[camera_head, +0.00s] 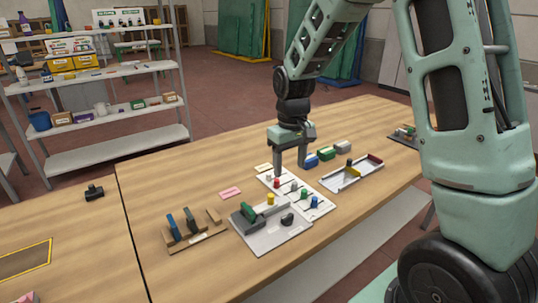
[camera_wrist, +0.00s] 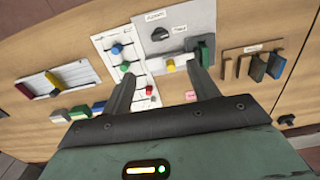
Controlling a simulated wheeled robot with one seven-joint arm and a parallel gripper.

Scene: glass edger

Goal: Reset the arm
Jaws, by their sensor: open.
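My gripper (camera_head: 289,158) is open and empty above the wooden table (camera_head: 160,262). It hangs over the white panel with coloured knobs (camera_head: 296,205). In the wrist view my gripper (camera_wrist: 165,88) shows two dark fingers spread apart, with nothing between them. The white panel (camera_wrist: 121,61) lies beneath the left finger in that view. A grey plate (camera_head: 268,241) with a green block, a yellow knob and a dark knob lies beside the panel. The plate's yellow knob (camera_wrist: 170,66) appears between the fingers in the wrist view. I cannot tell the exact height above the panel.
A wooden holder with upright pieces (camera_head: 192,237) stands at left. A white tray (camera_head: 352,178) and coloured blocks (camera_head: 326,153) lie at right. A pink label (camera_head: 229,193) and a small black object (camera_head: 94,192) lie on the table. Shelves (camera_head: 110,145) stand behind.

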